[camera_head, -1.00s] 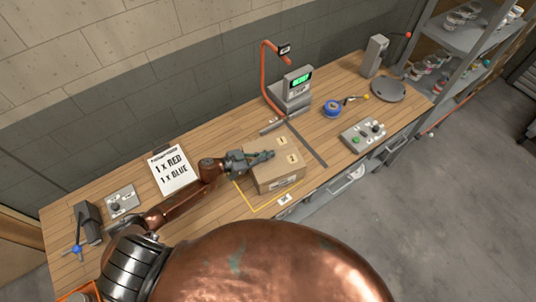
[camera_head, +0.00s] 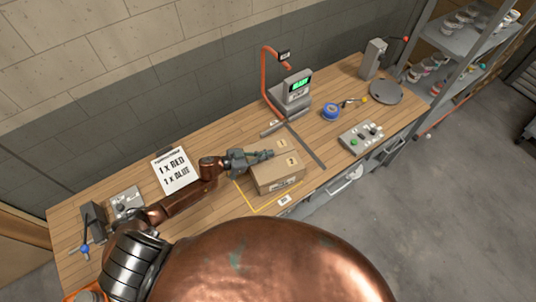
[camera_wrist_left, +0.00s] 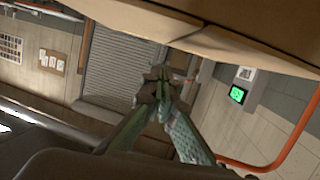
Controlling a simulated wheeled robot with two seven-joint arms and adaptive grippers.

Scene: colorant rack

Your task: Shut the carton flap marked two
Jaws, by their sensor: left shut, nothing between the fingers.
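The brown cardboard carton (camera_head: 279,183) sits on the wooden bench inside a yellow outline. Its top shows two small labels, one on the far part (camera_head: 282,142) and one on the near part (camera_head: 291,161); the near one looks like a 2, but is very small. My left gripper (camera_head: 270,154) is shut and empty, its fingers lying along the left part of the carton top. In the left wrist view the closed fingers (camera_wrist_left: 158,85) point forward, with brown cardboard (camera_wrist_left: 225,35) above them. I cannot tell whether they touch the flap. My right gripper is out of view.
A scale with a green display (camera_head: 298,87) and an orange-red post stand behind the carton. A button box (camera_head: 360,137) and blue tape roll (camera_head: 331,111) lie to the right. The order sheet (camera_head: 171,170) lies left, beside my left arm.

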